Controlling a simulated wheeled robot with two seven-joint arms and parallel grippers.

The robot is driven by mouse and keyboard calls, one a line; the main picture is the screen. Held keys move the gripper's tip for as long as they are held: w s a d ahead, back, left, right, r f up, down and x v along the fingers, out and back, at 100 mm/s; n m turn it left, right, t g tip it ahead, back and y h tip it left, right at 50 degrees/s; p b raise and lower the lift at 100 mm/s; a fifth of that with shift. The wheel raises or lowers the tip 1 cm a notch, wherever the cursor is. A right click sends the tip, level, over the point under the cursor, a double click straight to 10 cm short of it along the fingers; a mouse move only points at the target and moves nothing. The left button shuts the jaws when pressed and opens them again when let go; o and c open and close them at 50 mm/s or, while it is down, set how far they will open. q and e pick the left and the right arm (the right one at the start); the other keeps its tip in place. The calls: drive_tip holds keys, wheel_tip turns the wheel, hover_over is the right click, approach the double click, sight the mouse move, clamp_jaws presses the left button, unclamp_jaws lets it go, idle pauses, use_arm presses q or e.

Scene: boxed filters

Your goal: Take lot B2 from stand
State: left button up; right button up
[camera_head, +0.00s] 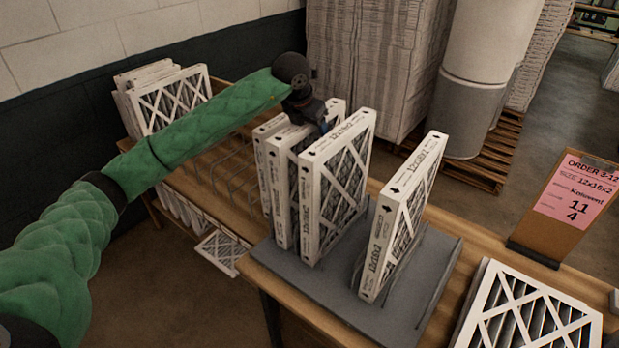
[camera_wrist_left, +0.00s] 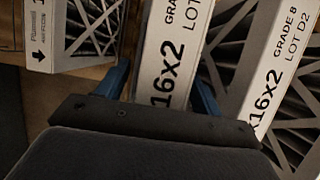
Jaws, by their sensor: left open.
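Boxed filters stand upright in a grey wire stand (camera_head: 342,298) on the table. Three are close together: a rear one (camera_head: 264,175), a middle one (camera_head: 283,205) and a front one (camera_head: 338,187); a separate one (camera_head: 405,218) stands to their right. My left gripper (camera_head: 318,124) is at the top of the close group. In the left wrist view its blue open fingers (camera_wrist_left: 160,88) straddle a filter edge (camera_wrist_left: 174,40) printed "16x2", "GRADE" and "LOT"; its lot code is cut off. The filter to its right (camera_wrist_left: 282,52) reads "LOT D2". I cannot read "B2" anywhere.
More filters lean at the far left (camera_head: 172,100) and lie at the front right (camera_head: 525,315). An order sign (camera_head: 570,205) stands at the right. Empty wire slots (camera_head: 222,165) lie left of the group. Stacked boxes and pallets stand behind.

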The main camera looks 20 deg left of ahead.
use_arm(q)
drive_tip(key=shift+f, duration=0.1)
idle(0.5)
clamp_jaws()
